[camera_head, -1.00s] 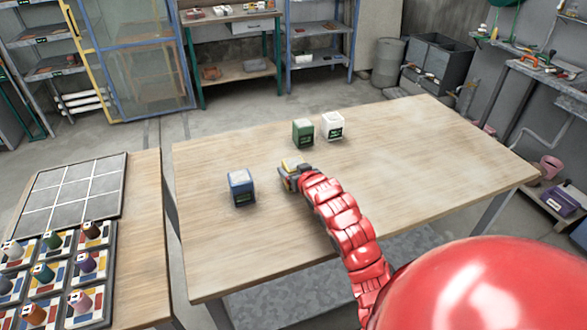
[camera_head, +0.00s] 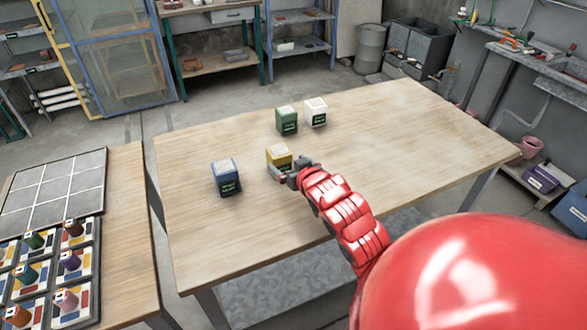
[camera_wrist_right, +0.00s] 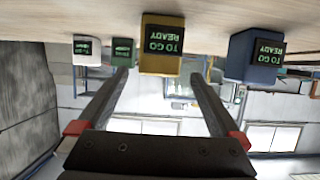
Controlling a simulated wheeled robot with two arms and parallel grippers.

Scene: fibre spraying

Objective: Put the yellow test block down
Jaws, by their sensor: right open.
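The yellow test block (camera_head: 279,157) stands upright on the wooden table (camera_head: 400,150), between the blue block and the green block. My right gripper (camera_head: 281,172) is just in front of it, at the near side. In the right wrist view the yellow block (camera_wrist_right: 161,45) is beyond the tips of my two spread fingers, and the right gripper (camera_wrist_right: 160,78) is open with nothing between them. The block's dark label faces the gripper. My left gripper is not in view.
A blue block (camera_head: 226,177) stands left of the yellow one. A green block (camera_head: 287,120) and a white block (camera_head: 316,112) stand behind it. The table's right side is clear. A second table (camera_head: 125,220) at left holds a gridded panel (camera_head: 55,185) and several coloured pegs.

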